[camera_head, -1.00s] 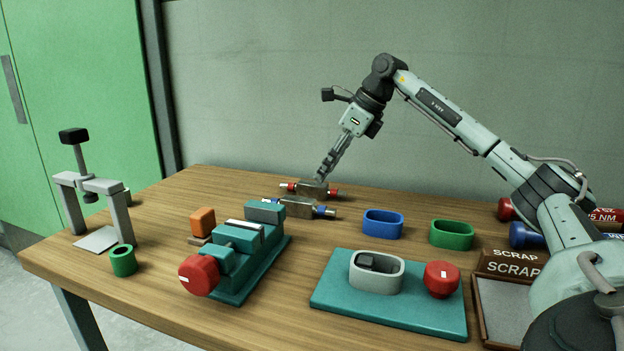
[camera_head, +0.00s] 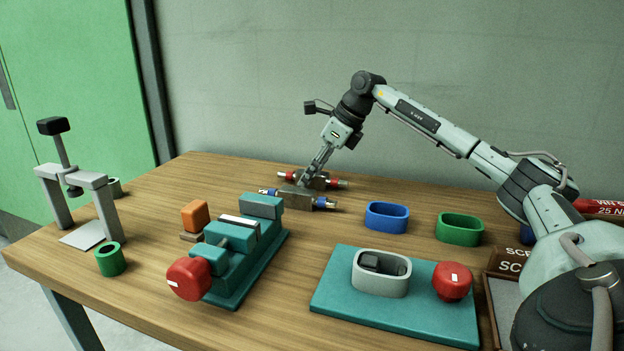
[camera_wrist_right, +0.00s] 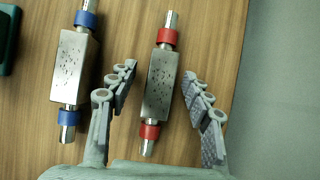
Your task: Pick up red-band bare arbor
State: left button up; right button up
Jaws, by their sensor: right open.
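The red-band bare arbor (camera_head: 320,181) lies on the table near its back edge, a grey block with a red band and a bright stub at each end. In the right wrist view the red-band arbor (camera_wrist_right: 159,85) lies between the two fingers of my right gripper (camera_wrist_right: 160,92), with a gap on each side. My right gripper (camera_head: 312,178) is open and reaches down over it, hiding part of it in the head view. A blue-band arbor (camera_head: 297,197) lies beside it, nearer the camera; it also shows left of the fingers in the right wrist view (camera_wrist_right: 72,68). My left gripper is not seen.
A teal vise (camera_head: 240,250) with a red knob stands in front of the arbors. Blue (camera_head: 387,216) and green (camera_head: 460,229) oval rings stand to the right. A teal base plate (camera_head: 380,317) lies front right. A grey press (camera_head: 85,190) stands at left.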

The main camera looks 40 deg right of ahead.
jog(key=shift+c, duration=0.6)
jog(key=c, duration=0.5)
grip_shut()
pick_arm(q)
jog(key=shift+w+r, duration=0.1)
pick_arm(e)
jog(key=shift+r, duration=0.1)
